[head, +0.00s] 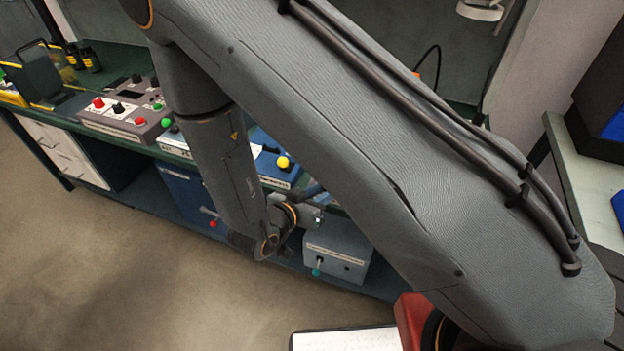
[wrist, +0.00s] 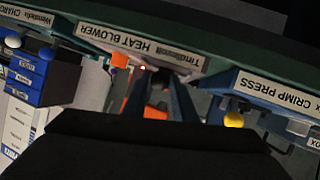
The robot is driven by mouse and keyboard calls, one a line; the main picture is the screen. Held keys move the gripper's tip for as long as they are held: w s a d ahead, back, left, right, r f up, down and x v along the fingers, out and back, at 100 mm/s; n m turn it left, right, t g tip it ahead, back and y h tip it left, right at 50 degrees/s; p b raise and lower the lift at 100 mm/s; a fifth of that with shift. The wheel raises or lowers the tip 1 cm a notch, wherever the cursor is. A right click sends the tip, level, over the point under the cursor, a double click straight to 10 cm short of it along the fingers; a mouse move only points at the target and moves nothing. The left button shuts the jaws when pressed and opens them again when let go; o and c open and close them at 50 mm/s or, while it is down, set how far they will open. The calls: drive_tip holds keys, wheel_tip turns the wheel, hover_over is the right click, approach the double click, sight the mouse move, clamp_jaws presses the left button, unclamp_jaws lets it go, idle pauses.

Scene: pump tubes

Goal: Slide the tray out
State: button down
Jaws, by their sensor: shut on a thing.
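My gripper (wrist: 163,92) is at the bench edge below the HEAT BLOWER label (wrist: 140,47). Its two dark fingers are shut on a small dark piece (wrist: 161,77), which looks like the tray's handle. The rest of the tray is not clear, hidden behind the fingers and wrist. In the head view my gripper (head: 313,191) reaches the bench front, partly covered by my arm, and the tray cannot be made out.
A CRIMP PRESS unit (wrist: 275,92) with a yellow knob (wrist: 233,120) stands close right of the fingers in the wrist view. Blue boxes (wrist: 30,72) are at left. In the head view, a grey box (head: 337,255) sits low under the bench. The floor (head: 150,270) in front is clear.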

drive_tip(key=shift+s+a, duration=0.1)
drive_tip(key=shift+s, duration=0.05)
drive_tip(key=c, duration=1.5)
unclamp_jaws()
drive_tip(key=shift+o, duration=0.2)
drive_tip(key=b+v, duration=0.1)
drive_tip(key=v, duration=0.6)
drive_tip(key=shift+s+a+r+b, duration=0.2)
drive_tip(key=shift+s+a+b, duration=0.05)
drive_tip(key=shift+b, duration=0.15)
